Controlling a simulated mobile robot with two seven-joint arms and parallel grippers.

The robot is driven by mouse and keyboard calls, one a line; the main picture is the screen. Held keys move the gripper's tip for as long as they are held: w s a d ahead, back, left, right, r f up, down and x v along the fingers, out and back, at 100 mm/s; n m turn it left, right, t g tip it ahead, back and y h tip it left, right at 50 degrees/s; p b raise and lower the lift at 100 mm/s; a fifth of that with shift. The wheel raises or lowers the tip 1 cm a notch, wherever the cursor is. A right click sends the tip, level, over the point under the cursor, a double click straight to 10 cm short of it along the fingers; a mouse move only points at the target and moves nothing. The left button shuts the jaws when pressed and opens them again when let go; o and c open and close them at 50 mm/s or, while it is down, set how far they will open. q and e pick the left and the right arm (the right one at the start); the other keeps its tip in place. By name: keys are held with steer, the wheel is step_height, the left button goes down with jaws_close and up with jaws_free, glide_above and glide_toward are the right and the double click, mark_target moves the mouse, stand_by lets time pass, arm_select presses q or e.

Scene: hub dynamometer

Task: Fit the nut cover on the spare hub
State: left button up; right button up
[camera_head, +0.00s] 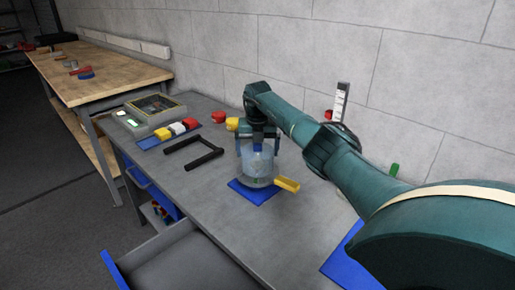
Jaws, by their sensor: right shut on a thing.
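My right gripper (257,152) points down above the blue mat (246,191), its fingers around the upper part of a clear, bluish cylinder, which looks like the nut cover (257,172). It is shut on this cover. The cover looks upright over the mat; whether it touches what is below is hard to tell. Something blue shows within or behind it between the fingers. The spare hub cannot be made out separately; the cover and gripper may hide it. A yellow piece (287,184) sticks out at the cover's lower right. My left gripper is not in view.
On the grey bench (205,215) are a black U-shaped handle (193,155), a blue mat with yellow, white and red blocks (176,129), and a boxed instrument (150,113). An open drawer (185,262) juts out in front. A wall stands behind. Another blue mat (342,262) lies right.

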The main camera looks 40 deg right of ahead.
arm_select(q)
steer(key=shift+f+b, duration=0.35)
steer(key=shift+b, duration=0.1)
arm_select(e)
steer(key=shift+f, duration=0.6)
steer(key=o, duration=0.6)
